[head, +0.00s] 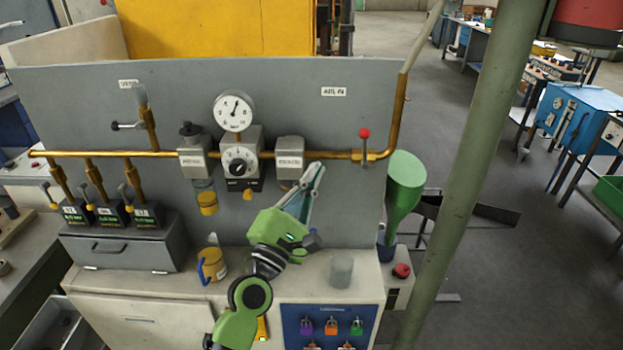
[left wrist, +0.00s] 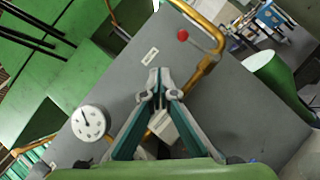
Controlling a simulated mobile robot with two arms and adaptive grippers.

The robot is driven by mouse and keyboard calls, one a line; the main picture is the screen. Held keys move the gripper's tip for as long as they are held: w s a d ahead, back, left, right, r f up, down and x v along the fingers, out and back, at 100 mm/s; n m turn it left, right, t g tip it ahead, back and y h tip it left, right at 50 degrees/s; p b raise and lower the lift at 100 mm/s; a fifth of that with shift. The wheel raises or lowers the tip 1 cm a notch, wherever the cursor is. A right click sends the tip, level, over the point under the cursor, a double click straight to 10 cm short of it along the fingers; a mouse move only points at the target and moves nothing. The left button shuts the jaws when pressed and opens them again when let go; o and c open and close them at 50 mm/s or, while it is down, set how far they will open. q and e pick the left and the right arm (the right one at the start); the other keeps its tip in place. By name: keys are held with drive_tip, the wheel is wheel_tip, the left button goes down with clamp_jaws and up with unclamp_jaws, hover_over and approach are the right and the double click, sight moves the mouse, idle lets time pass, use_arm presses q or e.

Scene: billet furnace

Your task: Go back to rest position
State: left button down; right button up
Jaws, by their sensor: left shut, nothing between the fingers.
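My left gripper (head: 314,171) is in front of the grey panel (head: 365,108), just right of the small grey regulator box (head: 289,151) on the brass pipe (head: 333,155). Its fingers point up and away, and they are shut with nothing between them. In the left wrist view the left gripper (left wrist: 158,78) shows its two fingertips together, with the panel behind. I cannot tell whether the fingertips touch the pipe or the panel. My right gripper is not in view.
A dial gauge (head: 234,110) and a red-knobbed valve lever (head: 365,134) are on the pipework. A yellow padlock-like mug (head: 212,264) and a grey cup (head: 341,271) stand on the counter below. A green post (head: 469,170) rises at right, with open floor beyond.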

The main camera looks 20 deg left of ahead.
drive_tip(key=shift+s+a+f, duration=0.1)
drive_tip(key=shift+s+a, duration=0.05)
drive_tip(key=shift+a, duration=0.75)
